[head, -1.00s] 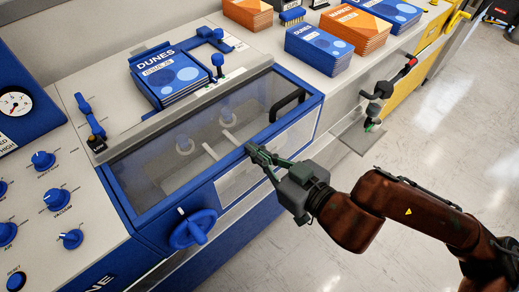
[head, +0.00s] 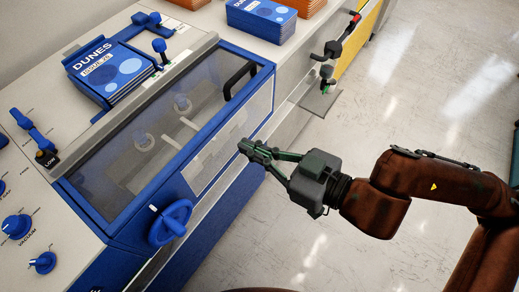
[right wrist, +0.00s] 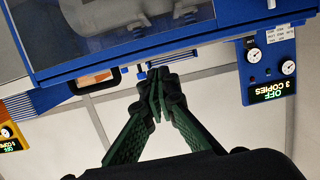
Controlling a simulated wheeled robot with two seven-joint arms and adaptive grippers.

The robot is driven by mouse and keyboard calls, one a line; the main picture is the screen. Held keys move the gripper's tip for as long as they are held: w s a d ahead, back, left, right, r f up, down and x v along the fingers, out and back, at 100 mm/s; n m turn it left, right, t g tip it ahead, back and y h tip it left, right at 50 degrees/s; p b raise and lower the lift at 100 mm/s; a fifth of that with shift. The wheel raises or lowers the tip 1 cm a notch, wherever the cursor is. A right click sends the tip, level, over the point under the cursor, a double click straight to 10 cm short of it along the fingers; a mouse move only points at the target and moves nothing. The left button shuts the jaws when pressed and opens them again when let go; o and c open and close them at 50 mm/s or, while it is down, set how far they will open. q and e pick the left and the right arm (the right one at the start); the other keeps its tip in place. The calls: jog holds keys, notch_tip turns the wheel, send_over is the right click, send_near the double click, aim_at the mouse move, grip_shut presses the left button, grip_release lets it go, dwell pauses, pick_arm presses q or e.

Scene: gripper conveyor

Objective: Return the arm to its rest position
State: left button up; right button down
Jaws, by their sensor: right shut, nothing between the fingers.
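My right gripper (head: 252,150) shows in the head view on its brown arm, in front of the blue-framed machine and to the right of its blue knob. Its fingers are together with nothing between them. In the right wrist view the green fingers (right wrist: 157,85) meet at their tips. The tips overlap the machine's front in the head view; I cannot tell whether they touch it. My left gripper is not in view.
The machine has a clear window (head: 150,140), a black handle (head: 240,80) and a blue knob (head: 170,222). A stack of DUNES magazines (head: 110,70) lies on top. A small grey plate (head: 320,101) juts out beyond. The floor (head: 400,110) to the right is open.

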jog(key=shift+v, duration=1.25)
jog(key=shift+a, duration=0.1)
